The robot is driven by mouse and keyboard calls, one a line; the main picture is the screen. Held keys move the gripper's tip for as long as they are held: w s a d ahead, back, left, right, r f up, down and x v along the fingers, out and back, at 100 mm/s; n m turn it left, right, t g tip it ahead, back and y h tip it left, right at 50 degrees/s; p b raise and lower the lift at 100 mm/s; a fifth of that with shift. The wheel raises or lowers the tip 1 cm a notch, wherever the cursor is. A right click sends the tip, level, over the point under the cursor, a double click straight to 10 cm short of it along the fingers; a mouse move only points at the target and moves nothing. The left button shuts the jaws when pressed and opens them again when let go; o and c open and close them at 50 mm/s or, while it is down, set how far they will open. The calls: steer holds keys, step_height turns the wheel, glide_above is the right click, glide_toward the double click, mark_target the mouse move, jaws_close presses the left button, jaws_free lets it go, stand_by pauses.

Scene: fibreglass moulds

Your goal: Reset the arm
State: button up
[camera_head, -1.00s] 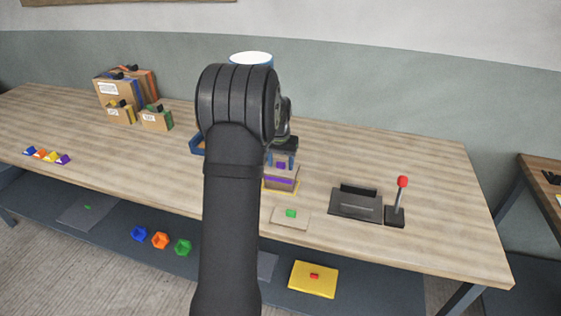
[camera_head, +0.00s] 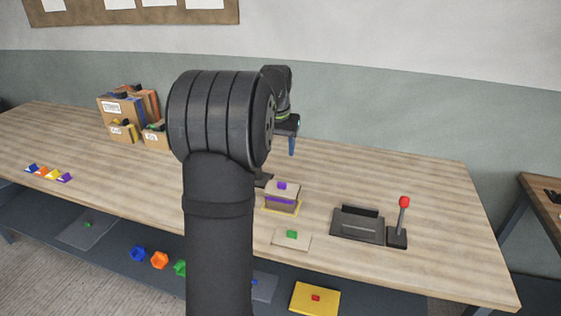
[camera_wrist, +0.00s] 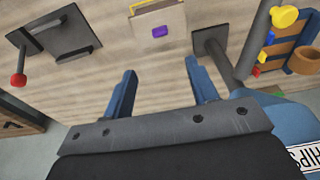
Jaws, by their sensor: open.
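My gripper (camera_wrist: 158,92) shows in the wrist view with its two blue fingers spread apart and nothing between them. In the head view my gripper (camera_head: 291,146) is raised above the table, behind and above a small box with a purple knob (camera_head: 282,196). The purple knob also shows in the wrist view (camera_wrist: 160,31), beyond the fingertips and apart from them. My arm hides part of the table in the head view.
A dark device (camera_head: 358,224) and a red-knobbed lever (camera_head: 403,217) stand at the right of the wooden table (camera_head: 440,205). A flat plate with a green knob (camera_head: 291,236) lies near the front edge. Cardboard boxes (camera_head: 122,110) stand at the back left. A yellow plate (camera_head: 315,299) lies on the lower shelf.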

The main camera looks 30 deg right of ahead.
mark_target(282, 183)
step_height(282, 183, up, 2)
steer(key=shift+s+a+r, duration=0.1)
steer(key=shift+s+r, duration=0.05)
stand_by(0.3)
steer(key=f, duration=0.5)
steer(key=w+d+f, duration=0.1)
steer(key=f, duration=0.5)
steer(key=w+d+f, duration=0.1)
steer(key=f, duration=0.5)
steer(key=shift+f, duration=0.15)
steer(key=shift+r, duration=0.2)
